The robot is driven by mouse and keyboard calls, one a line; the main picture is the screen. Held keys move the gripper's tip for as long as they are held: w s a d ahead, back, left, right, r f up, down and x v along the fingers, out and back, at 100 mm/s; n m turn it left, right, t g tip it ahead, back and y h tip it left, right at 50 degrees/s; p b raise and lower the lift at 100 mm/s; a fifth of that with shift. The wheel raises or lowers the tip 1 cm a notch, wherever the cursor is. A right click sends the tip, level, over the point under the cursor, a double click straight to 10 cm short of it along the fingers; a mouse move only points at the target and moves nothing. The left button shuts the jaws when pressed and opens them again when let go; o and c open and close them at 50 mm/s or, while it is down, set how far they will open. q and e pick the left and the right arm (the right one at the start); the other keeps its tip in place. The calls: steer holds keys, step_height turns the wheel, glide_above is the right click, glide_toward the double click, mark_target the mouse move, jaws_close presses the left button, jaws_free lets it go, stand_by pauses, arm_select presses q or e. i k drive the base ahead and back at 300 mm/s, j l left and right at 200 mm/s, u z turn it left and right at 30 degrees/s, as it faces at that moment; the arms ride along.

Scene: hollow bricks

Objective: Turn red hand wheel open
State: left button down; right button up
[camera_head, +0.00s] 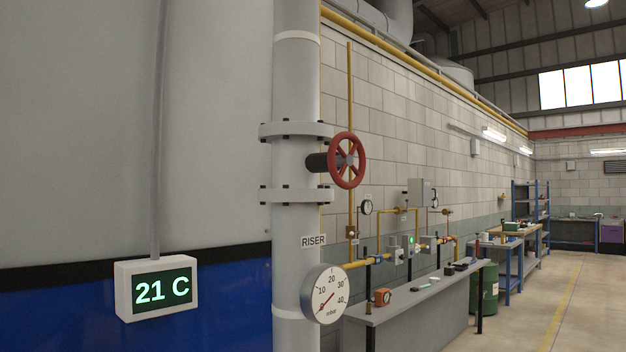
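The red hand wheel (357,160) sits on a dark stem that sticks out to the right from the thick grey vertical pipe (296,160), between two bolted flanges. Its spoked face is turned to the right and partly towards me. Nothing touches the wheel. A label reading RISER is on the pipe below it. A round white gauge (325,294) marked in mbar is fixed lower on the pipe. Neither of my grippers shows in the head view.
A display (156,288) reading 21 C hangs at lower left before a large grey and blue tank (80,130). A grey bench (420,304) with small items and yellow pipework stands right of the pipe. A green drum (487,290) is behind it. Open floor lies at the right.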

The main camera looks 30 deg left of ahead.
mark_target(343, 160)
steer(key=u, duration=0.9)
steer(key=i+l+u, duration=0.2)
steer(key=l, duration=0.3)
steer(key=i+l+u, duration=0.15)
steer(key=l, duration=0.35)
steer(key=i+l+u, duration=0.2)
steer(key=l, duration=0.4)
steer(key=i+l+u, duration=0.15)
steer(key=l, duration=0.4)
steer(key=i+l+u, duration=0.2)
steer(key=l, duration=0.4)
steer(key=i+l+u, duration=0.15)
steer(key=l, duration=0.45)
steer(key=k, duration=0.05)
